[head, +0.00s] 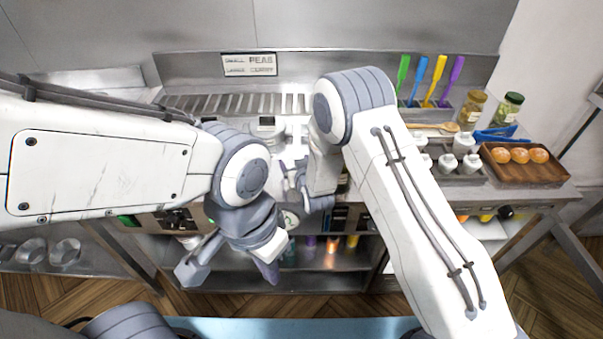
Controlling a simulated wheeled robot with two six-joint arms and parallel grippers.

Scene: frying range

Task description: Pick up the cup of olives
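I cannot pick out a cup of olives for certain. Several small white cups (447,162) stand on the right of the counter, and their contents are too small to tell. My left gripper (228,277) hangs in front of the counter, pointing down, with its fingers spread apart and nothing seen between them. My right gripper (291,186) is behind and above it, over the middle of the counter near the front edge. Its fingers are small and partly overlapped by the arms, so its opening is unclear. My arms hide much of the counter's middle.
A wooden tray (545,171) with round orange-brown items sits at the right end. Two jars (472,110) and coloured spatulas (439,75) stand behind it. A slotted rack (225,104) runs along the back. Bottles (290,253) stand on the lower shelf; metal bowls (65,251) are at left.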

